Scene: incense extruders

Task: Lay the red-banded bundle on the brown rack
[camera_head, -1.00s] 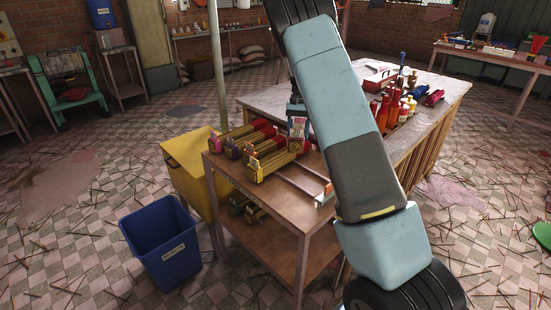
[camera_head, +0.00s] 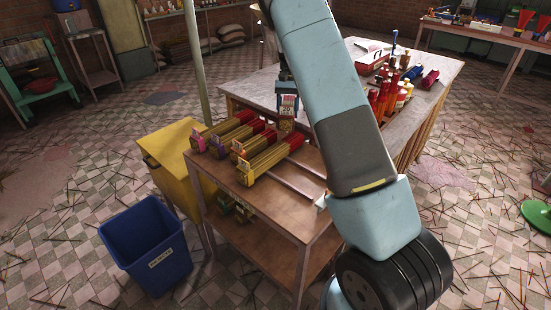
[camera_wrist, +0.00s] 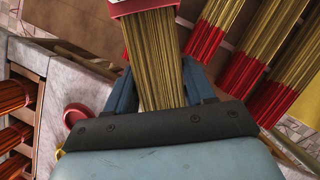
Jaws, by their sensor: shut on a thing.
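My gripper (camera_wrist: 160,92) is shut on a bundle of tan sticks (camera_wrist: 157,55), with one finger on each side. A red band (camera_wrist: 142,6) crosses its far end in the wrist view. In the head view the held bundle (camera_head: 288,112) shows its labelled end, above or just behind the back of the brown rack (camera_head: 262,205); I cannot tell whether it touches anything. Several tan bundles with red ends (camera_head: 270,158) lie side by side on the rack's left part. They also show at upper right in the wrist view (camera_wrist: 232,22). My arm hides the rack's right side.
Bare rack surface with slats (camera_head: 299,178) lies right of the lying bundles. A pale-topped table (camera_head: 262,88) behind holds red bottles (camera_head: 383,103) and a red box (camera_head: 372,62). A yellow box (camera_head: 170,150) and blue bin (camera_head: 147,245) stand at left.

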